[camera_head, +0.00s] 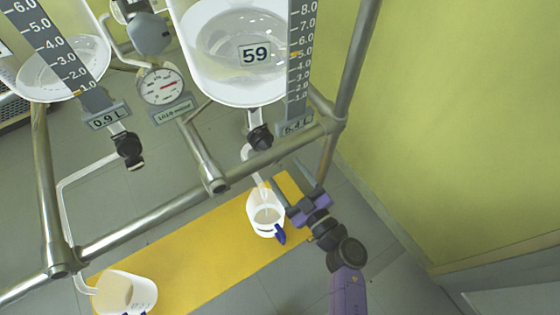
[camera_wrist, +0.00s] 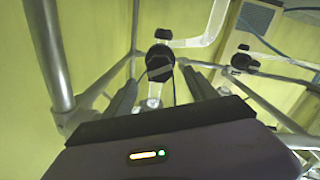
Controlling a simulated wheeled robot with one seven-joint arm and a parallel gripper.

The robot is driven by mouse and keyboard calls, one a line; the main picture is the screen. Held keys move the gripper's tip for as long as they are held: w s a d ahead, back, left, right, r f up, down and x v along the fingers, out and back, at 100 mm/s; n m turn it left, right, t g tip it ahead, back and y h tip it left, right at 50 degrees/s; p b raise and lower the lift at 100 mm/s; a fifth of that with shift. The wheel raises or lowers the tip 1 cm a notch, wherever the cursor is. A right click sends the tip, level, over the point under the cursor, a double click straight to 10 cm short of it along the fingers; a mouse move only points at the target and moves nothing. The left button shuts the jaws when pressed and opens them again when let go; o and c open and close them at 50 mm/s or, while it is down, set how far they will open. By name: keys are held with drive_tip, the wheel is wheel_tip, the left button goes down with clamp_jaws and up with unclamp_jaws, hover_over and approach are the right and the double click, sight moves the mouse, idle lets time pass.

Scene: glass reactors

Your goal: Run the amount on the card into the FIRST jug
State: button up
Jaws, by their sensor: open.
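A clear jug with a blue handle (camera_head: 265,213) stands on the yellow mat under the right vessel's spout and seems to hold a little pale liquid. A second jug (camera_head: 127,292) stands at the lower left under the other spout. I cannot tell which is the first. The right vessel (camera_head: 233,85), labelled 59, has a black outlet valve (camera_head: 260,137); the left vessel (camera_head: 62,85) has another (camera_head: 128,148). My gripper (camera_head: 298,182) is open and empty below and right of the right valve. In the wrist view, a black valve (camera_wrist: 160,62) appears ahead between the fingers, apart from them. No amount card is readable.
Steel frame bars (camera_head: 180,208) run across in front of the vessels, with an upright (camera_head: 352,65) on the right. A pressure gauge (camera_head: 161,86) sits between the vessels. Level scales read beside plates marked 0.9 L (camera_head: 107,117) and about 6.4 L (camera_head: 296,125). Floor at right is clear.

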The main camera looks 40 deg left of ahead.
drive_tip(key=v, duration=0.2)
drive_tip(key=shift+s+d, duration=0.1)
drive_tip(key=shift+d, duration=0.15)
idle(2.9)
